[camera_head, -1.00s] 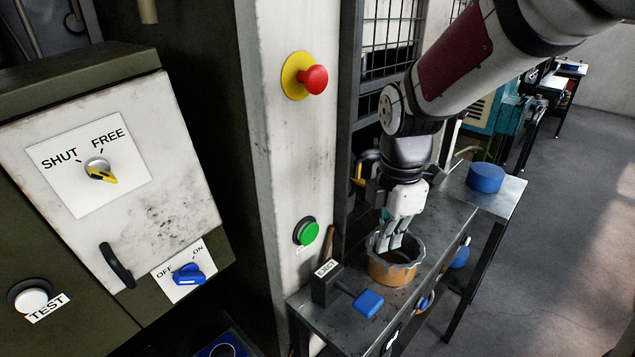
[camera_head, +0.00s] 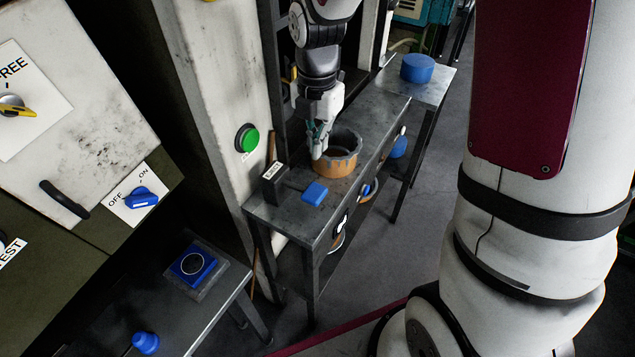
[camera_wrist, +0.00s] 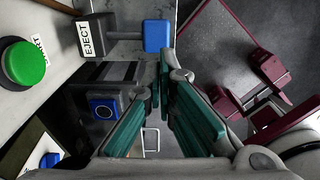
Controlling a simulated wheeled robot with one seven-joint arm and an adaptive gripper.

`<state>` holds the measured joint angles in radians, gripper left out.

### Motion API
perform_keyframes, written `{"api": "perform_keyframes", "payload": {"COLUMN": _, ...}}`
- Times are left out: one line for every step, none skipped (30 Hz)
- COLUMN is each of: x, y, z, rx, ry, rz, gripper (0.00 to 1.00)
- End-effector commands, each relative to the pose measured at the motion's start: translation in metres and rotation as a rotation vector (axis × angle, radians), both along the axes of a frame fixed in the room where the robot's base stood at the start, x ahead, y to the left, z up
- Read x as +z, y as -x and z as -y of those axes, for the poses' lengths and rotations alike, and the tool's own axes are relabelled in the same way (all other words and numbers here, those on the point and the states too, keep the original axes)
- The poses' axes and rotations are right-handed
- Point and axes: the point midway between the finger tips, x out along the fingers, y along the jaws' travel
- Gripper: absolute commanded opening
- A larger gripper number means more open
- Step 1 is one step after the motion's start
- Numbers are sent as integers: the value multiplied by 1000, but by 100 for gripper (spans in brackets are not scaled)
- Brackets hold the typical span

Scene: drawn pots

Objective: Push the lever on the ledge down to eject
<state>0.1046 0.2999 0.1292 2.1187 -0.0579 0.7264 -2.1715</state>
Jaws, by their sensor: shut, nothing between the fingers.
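The lever is a blue block (camera_head: 314,193) on a short rod, sticking out from a dark box labelled EJECT (camera_head: 272,185) on the metal ledge (camera_head: 285,220). In the wrist view the blue block (camera_wrist: 156,36) and the box (camera_wrist: 95,38) show near the top. My gripper (camera_head: 318,148) is shut and empty, beyond the lever and beside the left rim of the pot. In the wrist view its teal fingers (camera_wrist: 160,90) point towards the block, with a visible gap. The block looks roughly level with the box.
An orange-brown pot (camera_head: 338,165) with a grey rim stands on the ledge near my gripper. A green button (camera_head: 246,139) is on the pale post left of it. A blue round block (camera_head: 417,68) sits on the farther table. A lower table with a blue button (camera_head: 193,264) is at front left.

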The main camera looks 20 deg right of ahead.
Motion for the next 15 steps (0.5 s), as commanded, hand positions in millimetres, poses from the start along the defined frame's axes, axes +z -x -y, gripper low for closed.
{"api": "perform_keyframes", "payload": {"x": -8, "y": 2, "z": 0, "rx": 1, "ry": 0, "rz": -5, "gripper": 0}}
{"api": "perform_keyframes", "payload": {"x": -13, "y": 2, "z": 0, "rx": 1, "ry": 0, "rz": -6, "gripper": 0}}
{"api": "perform_keyframes", "payload": {"x": -20, "y": 2, "z": -1, "rx": 1, "ry": 0, "rz": -6, "gripper": 0}}
{"api": "perform_keyframes", "payload": {"x": -26, "y": 2, "z": -1, "rx": 1, "ry": 0, "rz": -8, "gripper": 0}}
{"api": "perform_keyframes", "payload": {"x": -32, "y": 2, "z": -1, "rx": 1, "ry": 0, "rz": -6, "gripper": 0}}
{"api": "perform_keyframes", "payload": {"x": -40, "y": 3, "z": -1, "rx": 1, "ry": 0, "rz": -6, "gripper": 0}}
{"api": "perform_keyframes", "payload": {"x": -46, "y": 3, "z": -1, "rx": 1, "ry": 0, "rz": -6, "gripper": 0}}
{"api": "perform_keyframes", "payload": {"x": -52, "y": 2, "z": -1, "rx": 1, "ry": 0, "rz": -6, "gripper": 0}}
{"api": "perform_keyframes", "payload": {"x": -59, "y": 3, "z": -1, "rx": 1, "ry": 0, "rz": -6, "gripper": 0}}
{"api": "perform_keyframes", "payload": {"x": -65, "y": 3, "z": -1, "rx": 1, "ry": 1, "rz": -7, "gripper": 0}}
{"api": "perform_keyframes", "payload": {"x": -70, "y": 3, "z": -1, "rx": 1, "ry": 0, "rz": -6, "gripper": 0}}
{"api": "perform_keyframes", "payload": {"x": -77, "y": 3, "z": -1, "rx": 1, "ry": 0, "rz": -6, "gripper": 0}}
{"api": "perform_keyframes", "payload": {"x": -83, "y": 3, "z": -1, "rx": 0, "ry": -1, "rz": -6, "gripper": 0}}
{"api": "perform_keyframes", "payload": {"x": -88, "y": 3, "z": 0, "rx": 0, "ry": 1, "rz": -6, "gripper": 0}}
{"api": "perform_keyframes", "payload": {"x": -94, "y": 3, "z": 0, "rx": 0, "ry": 0, "rz": -5, "gripper": 0}}
